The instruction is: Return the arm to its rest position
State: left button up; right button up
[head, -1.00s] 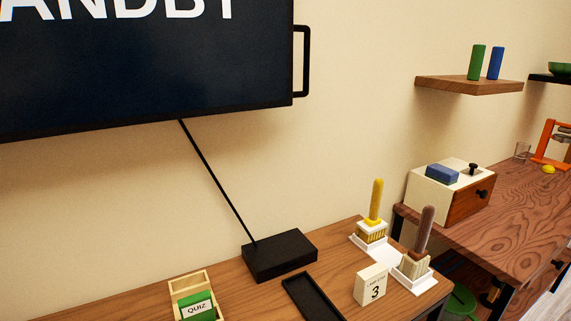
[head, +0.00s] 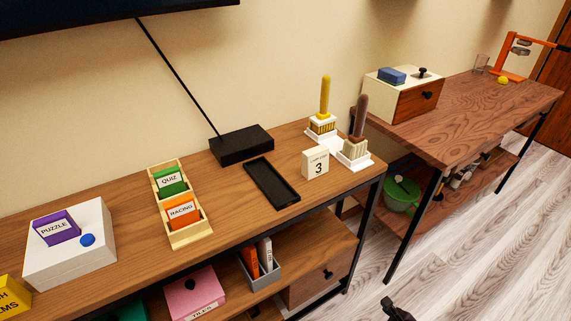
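A small black part, likely the tip of my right gripper (head: 397,311), shows at the bottom edge of the head view, right of the middle. It is over the floor in front of the wooden bench and appears to touch nothing. Most of it is cut off by the frame, so whether its fingers are open or shut cannot be made out. My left gripper is not in view.
The bench holds a white box (head: 65,265) with a purple PUZZLE cartridge, a wooden rack (head: 190,236), a black box (head: 240,147), a black tray (head: 270,182) and a number block (head: 315,163). A second table (head: 465,115) stands right. The floor (head: 470,250) is clear.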

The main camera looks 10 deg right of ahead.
notch_tip(320, 180, up, 18)
jog(key=w+a+n+t+h+p, duration=0.1)
jog(key=a+n+t+h+p, duration=0.15)
jog(key=n, duration=1.95)
jog(key=s+a+r+n+t+p, duration=0.2)
jog(key=s+a+r+n+p, duration=0.15)
jog(key=s+r+n, duration=0.5)
pick_arm(q)
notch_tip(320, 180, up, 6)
jog(key=p, duration=0.1)
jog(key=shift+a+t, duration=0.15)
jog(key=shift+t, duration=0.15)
pick_arm(e)
jog(key=s+m+g, duration=0.1)
jog(key=s, duration=0.8)
jog(key=shift+s+a+m+g, duration=0.25)
jog(key=shift+a+m+g, duration=0.1)
jog(key=shift+a, duration=0.05)
